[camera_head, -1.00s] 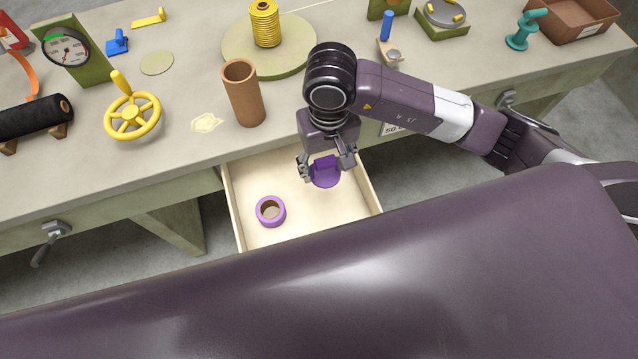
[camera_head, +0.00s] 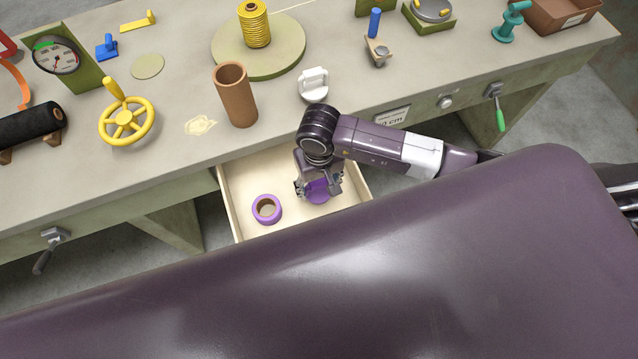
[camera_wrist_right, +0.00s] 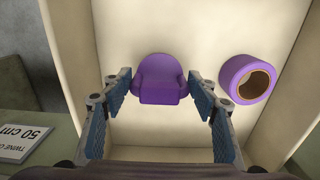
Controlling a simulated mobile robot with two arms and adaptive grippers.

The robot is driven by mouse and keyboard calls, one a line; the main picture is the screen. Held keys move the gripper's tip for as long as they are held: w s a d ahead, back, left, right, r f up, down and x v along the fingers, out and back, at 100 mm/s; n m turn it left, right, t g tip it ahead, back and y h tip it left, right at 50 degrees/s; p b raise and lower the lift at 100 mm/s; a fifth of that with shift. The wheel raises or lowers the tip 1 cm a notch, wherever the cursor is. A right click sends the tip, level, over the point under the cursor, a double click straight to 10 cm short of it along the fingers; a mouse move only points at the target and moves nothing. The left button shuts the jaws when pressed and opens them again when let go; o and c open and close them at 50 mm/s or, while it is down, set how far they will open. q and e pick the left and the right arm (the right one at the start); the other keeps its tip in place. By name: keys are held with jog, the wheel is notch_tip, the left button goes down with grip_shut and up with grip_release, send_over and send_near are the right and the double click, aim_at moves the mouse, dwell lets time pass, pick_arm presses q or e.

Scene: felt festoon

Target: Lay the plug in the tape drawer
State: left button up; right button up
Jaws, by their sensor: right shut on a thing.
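The purple plug (camera_head: 318,192) is between the fingers of my right gripper (camera_head: 319,188), inside the outline of the open drawer (camera_head: 226,202). In the right wrist view, the plug (camera_wrist_right: 160,80) shows its rounded back and blocky front, with the blue-padded fingers (camera_wrist_right: 160,88) on either side of it. My right gripper is shut on it. Whether the plug touches the drawer floor, I cannot tell. A purple tape roll (camera_head: 266,209) lies in the drawer, left of the plug in the head view; it also shows in the right wrist view (camera_wrist_right: 247,79). My left gripper is out of view.
A brown cup (camera_head: 236,95) and a white handled object (camera_head: 313,83) stand on the bench behind the drawer. A yellow handwheel (camera_head: 127,121) is to the left. The drawer floor between the tape roll and the plug is clear. A green-handled crank (camera_head: 499,115) sits on the bench front.

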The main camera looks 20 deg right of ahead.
jog(key=shift+f, duration=0.15)
jog(key=o, duration=1.2)
jog(key=shift+c, duration=0.2)
jog(key=shift+r, duration=0.35)
notch_tip(320, 180, up, 10)
jog(key=b, duration=0.2)
jog(key=shift+r+b, duration=0.25)
jog(key=shift+b, duration=0.1)
jog(key=shift+r, duration=0.6)
